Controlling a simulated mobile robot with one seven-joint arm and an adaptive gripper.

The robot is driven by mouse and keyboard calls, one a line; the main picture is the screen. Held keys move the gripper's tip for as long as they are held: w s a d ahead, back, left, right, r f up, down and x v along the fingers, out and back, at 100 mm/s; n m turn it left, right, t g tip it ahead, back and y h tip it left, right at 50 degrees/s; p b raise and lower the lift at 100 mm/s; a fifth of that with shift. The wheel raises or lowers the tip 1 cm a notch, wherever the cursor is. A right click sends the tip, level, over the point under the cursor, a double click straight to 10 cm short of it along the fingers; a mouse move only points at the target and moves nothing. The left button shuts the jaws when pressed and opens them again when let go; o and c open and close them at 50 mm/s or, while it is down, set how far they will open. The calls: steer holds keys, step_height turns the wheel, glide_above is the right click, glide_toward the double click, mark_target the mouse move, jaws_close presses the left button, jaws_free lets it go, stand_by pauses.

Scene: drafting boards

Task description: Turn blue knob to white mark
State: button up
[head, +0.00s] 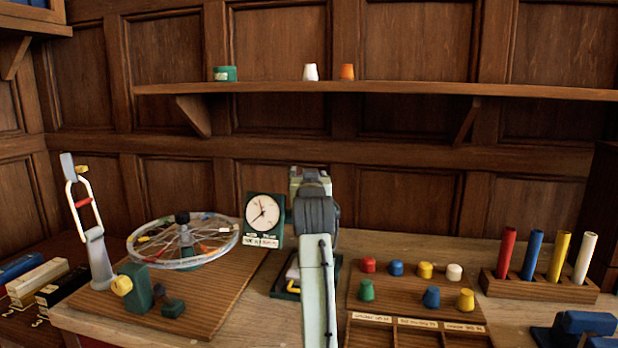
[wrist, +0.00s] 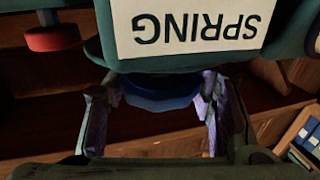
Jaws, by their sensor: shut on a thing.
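In the wrist view, the blue knob (wrist: 158,96) sits between the two fingers of my gripper (wrist: 160,86), below an upside-down white label (wrist: 198,25) reading SPRING on a dark green housing (wrist: 150,63). My gripper is shut on the knob, a finger at each side. The knob's far part is hidden under the housing, and I see no pointer on it. A pale patch (wrist: 317,42) shows at the right edge; I cannot tell whether it is the white mark. In the head view, my arm covers the fingers and the blue knob.
In the head view, a dial clock (head: 264,214) stands just left of my arm. A spoked wheel (head: 160,242) lies further left. A board with coloured pegs (head: 407,292) and a rack of coloured tubes (head: 540,286) stand right. A red round piece (wrist: 52,38) shows in the wrist view.

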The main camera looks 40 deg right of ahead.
stand_by(0.3)
steer(key=o, duration=1.1)
steer(key=shift+o, duration=0.2)
steer(key=v, duration=1.2)
steer(key=shift+s+d, duration=0.1)
steer(key=shift+d, duration=0.05)
